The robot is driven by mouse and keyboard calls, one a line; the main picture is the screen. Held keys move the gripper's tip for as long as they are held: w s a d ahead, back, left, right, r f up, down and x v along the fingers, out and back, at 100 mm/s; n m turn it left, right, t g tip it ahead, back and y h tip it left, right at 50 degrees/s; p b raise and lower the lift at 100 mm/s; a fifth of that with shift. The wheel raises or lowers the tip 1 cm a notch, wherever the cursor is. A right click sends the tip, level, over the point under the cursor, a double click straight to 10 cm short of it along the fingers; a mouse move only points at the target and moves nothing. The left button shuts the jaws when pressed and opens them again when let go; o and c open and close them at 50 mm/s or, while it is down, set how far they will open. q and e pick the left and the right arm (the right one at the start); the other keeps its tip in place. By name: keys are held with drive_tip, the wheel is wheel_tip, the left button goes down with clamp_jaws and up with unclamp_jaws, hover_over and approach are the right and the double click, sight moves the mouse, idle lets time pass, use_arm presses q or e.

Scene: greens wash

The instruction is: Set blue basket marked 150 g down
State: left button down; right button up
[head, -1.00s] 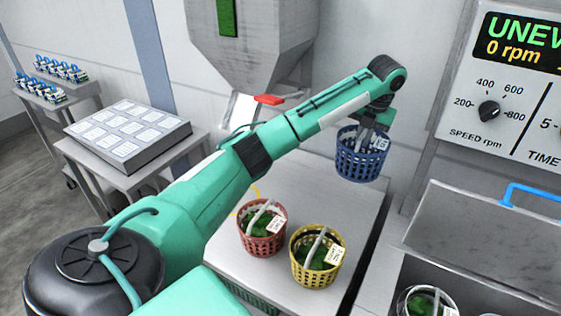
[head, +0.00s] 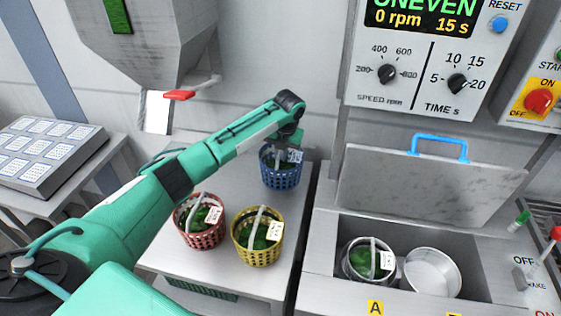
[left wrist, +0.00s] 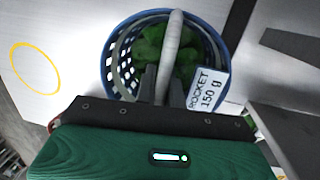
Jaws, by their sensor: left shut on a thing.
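The blue basket (head: 282,176) holds leafy greens and is at the back right of the metal table (head: 240,197) in the head view. My right gripper is not in view.
A red basket (head: 200,220) and a yellow basket (head: 257,236) with greens stand nearer on the same table. A yellow ring (left wrist: 35,68) marks bare table beside the blue basket. To the right, an open-lidded machine holds a basket (head: 368,262) and an empty round container (head: 432,273).

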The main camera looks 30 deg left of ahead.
use_arm(q)
drive_tip(key=shift+f, duration=0.6)
wheel_tip(320, 180, down, 3)
drive_tip(key=shift+f+p, duration=0.1)
drive_tip(key=shift+p, duration=0.3)
drive_tip(key=shift+f, duration=0.1)
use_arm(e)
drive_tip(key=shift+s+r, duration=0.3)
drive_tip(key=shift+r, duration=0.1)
use_arm(q)
drive_tip(key=shift+f, duration=0.1)
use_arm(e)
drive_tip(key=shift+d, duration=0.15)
use_arm(q)
drive_tip(key=c, duration=1.5)
unclamp_jaws()
